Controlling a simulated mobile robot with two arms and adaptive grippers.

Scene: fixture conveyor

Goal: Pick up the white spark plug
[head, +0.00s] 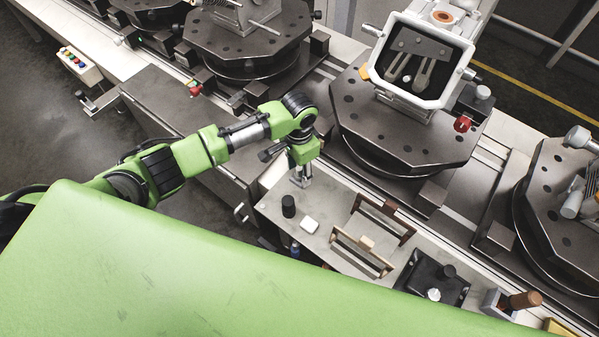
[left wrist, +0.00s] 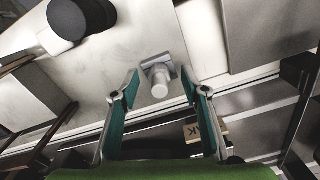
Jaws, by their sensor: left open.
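My left gripper (head: 300,179) points down over the left end of the grey bench. In the left wrist view its two green-padded fingers (left wrist: 159,82) are spread apart. Between and just beyond the fingertips is a small pale grey piece with a round stub (left wrist: 159,84), standing on the bench surface; it looks like the white spark plug, but I cannot be sure. The fingers do not appear to touch it. In the head view this piece is too small and too close to the gripper to make out. My right gripper is not in view.
A black cylinder (head: 288,206) and a white block (head: 309,225) stand close to the gripper.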

